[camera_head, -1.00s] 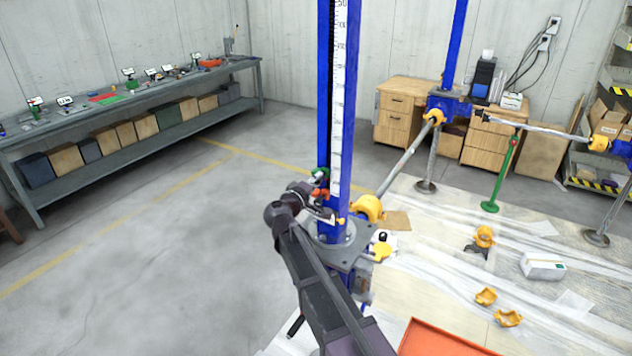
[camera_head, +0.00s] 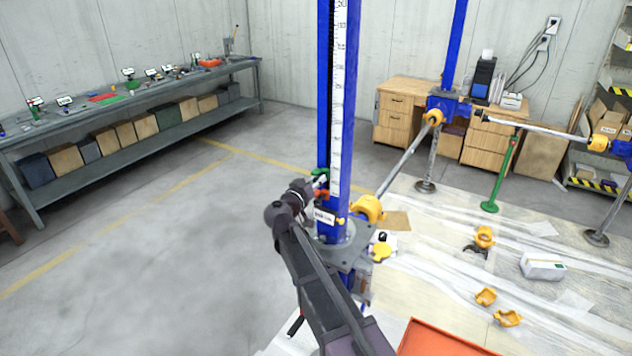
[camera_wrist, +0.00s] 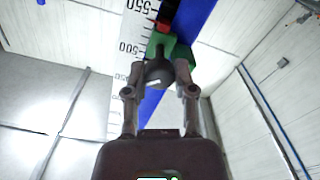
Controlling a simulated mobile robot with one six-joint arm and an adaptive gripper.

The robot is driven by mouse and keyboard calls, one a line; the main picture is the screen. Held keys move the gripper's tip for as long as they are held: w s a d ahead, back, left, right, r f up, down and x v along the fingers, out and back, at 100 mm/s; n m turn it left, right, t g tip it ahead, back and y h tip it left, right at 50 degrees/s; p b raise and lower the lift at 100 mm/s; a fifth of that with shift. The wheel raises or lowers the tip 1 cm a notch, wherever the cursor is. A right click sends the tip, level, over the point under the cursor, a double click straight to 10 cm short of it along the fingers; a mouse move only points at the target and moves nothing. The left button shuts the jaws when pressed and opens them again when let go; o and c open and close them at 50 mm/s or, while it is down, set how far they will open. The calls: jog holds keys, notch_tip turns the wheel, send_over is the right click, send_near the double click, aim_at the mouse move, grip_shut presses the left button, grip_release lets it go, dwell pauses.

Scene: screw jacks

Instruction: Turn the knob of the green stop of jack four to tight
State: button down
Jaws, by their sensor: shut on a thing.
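The green stop (camera_wrist: 165,47) sits on the blue post (camera_head: 325,110) beside its white scale. In the wrist view the dark round knob (camera_wrist: 159,72) of the stop is between the fingertips of my gripper (camera_wrist: 160,80), which is shut on it. A light mark shows on the knob's face. A red part (camera_wrist: 167,12) sits just beyond the green stop. In the head view my gripper (camera_head: 315,190) is at the lower part of the post, and a bit of the green stop (camera_head: 321,176) shows there; the knob is hard to make out.
A yellow collar (camera_head: 368,208) and a slanted tube stand right of the post. Several loose yellow parts (camera_head: 486,297) and a white box (camera_head: 543,266) lie on the sheeted floor. An orange tray (camera_head: 445,340) is at the front. The floor left of the post is clear.

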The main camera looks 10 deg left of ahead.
jog(key=m, duration=0.4)
jog(key=shift+m, duration=2)
jog(key=shift+c, duration=2.1)
grip_release()
jog(key=v, duration=1.2)
